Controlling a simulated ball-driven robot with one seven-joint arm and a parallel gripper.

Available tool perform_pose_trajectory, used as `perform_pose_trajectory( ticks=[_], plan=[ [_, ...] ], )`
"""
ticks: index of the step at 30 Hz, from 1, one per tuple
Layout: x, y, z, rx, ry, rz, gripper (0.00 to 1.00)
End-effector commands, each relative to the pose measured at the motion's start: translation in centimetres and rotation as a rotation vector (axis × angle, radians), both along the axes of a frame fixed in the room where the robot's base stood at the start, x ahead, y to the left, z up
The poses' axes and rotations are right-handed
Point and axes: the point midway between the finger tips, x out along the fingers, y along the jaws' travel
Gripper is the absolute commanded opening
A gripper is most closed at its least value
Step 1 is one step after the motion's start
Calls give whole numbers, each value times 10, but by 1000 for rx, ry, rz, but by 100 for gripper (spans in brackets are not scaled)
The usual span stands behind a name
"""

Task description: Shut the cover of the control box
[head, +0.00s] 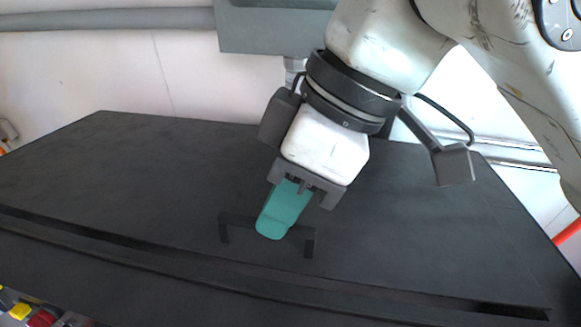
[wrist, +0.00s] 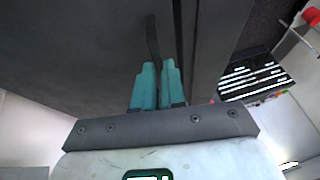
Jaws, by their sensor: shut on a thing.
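The cover (head: 130,190) is a broad dark panel across the head view, and its dark surface fills much of the wrist view (wrist: 75,50). A black bar handle (head: 310,241) stands out from it near its lower edge. My gripper (head: 272,230) is at the middle of this handle, its teal fingers shut on the bar. In the wrist view the handle (wrist: 152,38) runs up from between the two fingertips (wrist: 158,68). The fingers hide the middle of the handle. The box's inside is not visible, and I cannot tell how far open the cover is.
A long dark groove (head: 200,262) runs below the handle. A grey-green box (head: 265,32) and a grey pipe (head: 110,19) are behind, by a pale wall. Red and yellow parts (head: 38,316) show at lower left. A black label panel (wrist: 255,78) shows right in the wrist view.

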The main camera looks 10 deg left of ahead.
Motion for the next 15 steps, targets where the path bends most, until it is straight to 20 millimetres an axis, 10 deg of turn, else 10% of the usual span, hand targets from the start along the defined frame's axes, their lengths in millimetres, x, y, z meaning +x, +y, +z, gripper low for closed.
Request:
perform_pose_trajectory(
  ticks=[15],
  plan=[
    [-19,1,4,1,2,3,0]
  ],
)
